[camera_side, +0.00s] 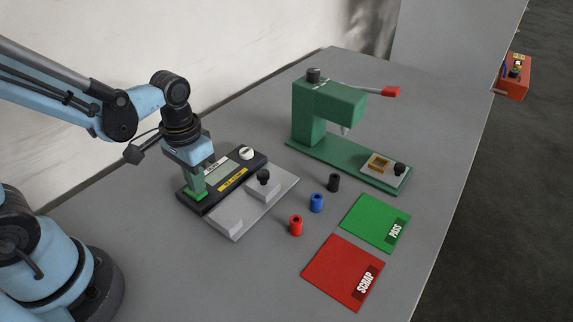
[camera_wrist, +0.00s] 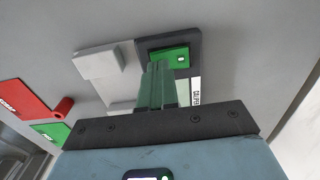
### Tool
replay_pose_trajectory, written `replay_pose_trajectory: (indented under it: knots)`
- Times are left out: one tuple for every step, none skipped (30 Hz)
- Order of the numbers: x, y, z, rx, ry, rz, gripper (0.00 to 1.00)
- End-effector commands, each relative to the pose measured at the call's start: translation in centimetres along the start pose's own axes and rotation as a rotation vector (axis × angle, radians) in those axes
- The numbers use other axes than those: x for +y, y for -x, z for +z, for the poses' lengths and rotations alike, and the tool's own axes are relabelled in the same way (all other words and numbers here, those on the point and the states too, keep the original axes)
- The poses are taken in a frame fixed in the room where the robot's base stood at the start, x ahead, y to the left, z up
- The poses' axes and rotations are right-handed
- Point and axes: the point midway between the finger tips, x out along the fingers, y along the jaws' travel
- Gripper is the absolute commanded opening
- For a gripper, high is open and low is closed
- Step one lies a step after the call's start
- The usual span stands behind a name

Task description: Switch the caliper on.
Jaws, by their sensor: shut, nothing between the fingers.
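The caliper (camera_side: 253,165) is a dark box with a pale display (camera_side: 221,173), a yellow label and a white knob (camera_side: 246,153). A light grey slide plate (camera_side: 240,215) lies along its front. At its left end is a bright green button (camera_side: 202,196), which also shows in the wrist view (camera_wrist: 181,58) with a small white mark. My gripper (camera_side: 195,190) is shut and empty, pointing down with its fingertips at the green button. Its fingers (camera_wrist: 158,72) partly cover the button in the wrist view. I cannot tell whether they touch it. The display is too small to read.
A green press (camera_side: 309,125) with a red-tipped lever stands behind. Red (camera_side: 296,225), blue (camera_side: 316,203) and black (camera_side: 333,183) cylinders stand in a row. A green PASS mat (camera_side: 372,222) and red SCRAP mat (camera_side: 340,270) lie at the front right. An orange box (camera_side: 514,80) is far right.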

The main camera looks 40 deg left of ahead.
Motion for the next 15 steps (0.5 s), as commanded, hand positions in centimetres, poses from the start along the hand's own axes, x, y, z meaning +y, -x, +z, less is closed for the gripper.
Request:
replay_pose_trajectory:
  knots:
    - [0.00,-0.08,-0.01,0.000,0.000,0.000,0.00]
    - [0.00,-0.12,-0.01,0.000,0.000,0.000,0.00]
    - [0.00,-0.17,-0.01,0.000,0.000,0.000,0.00]
    - [0.00,-0.21,-0.01,0.000,0.000,0.000,0.00]
    - [0.00,-0.25,-0.01,0.000,0.000,0.000,0.00]
    - [0.00,-0.30,-0.01,0.000,0.000,0.000,0.00]
    - [0.00,-0.34,-0.01,0.000,0.000,0.000,0.00]
    - [0.00,-0.38,-0.01,0.000,0.000,0.000,0.00]
    - [0.00,-0.44,-0.01,0.000,0.000,0.000,0.00]
    - [0.00,-0.49,-0.01,0.000,0.000,0.000,0.00]
    - [0.00,-0.53,-0.01,0.000,0.000,0.000,0.00]
    - [0.00,-0.58,-0.02,0.000,0.000,0.000,0.00]
    - [0.00,-0.62,-0.02,0.000,0.000,0.000,0.00]
    - [0.00,-0.66,-0.02,0.000,0.000,0.000,0.00]
    - [0.00,-0.71,-0.02,0.000,0.000,0.000,0.00]
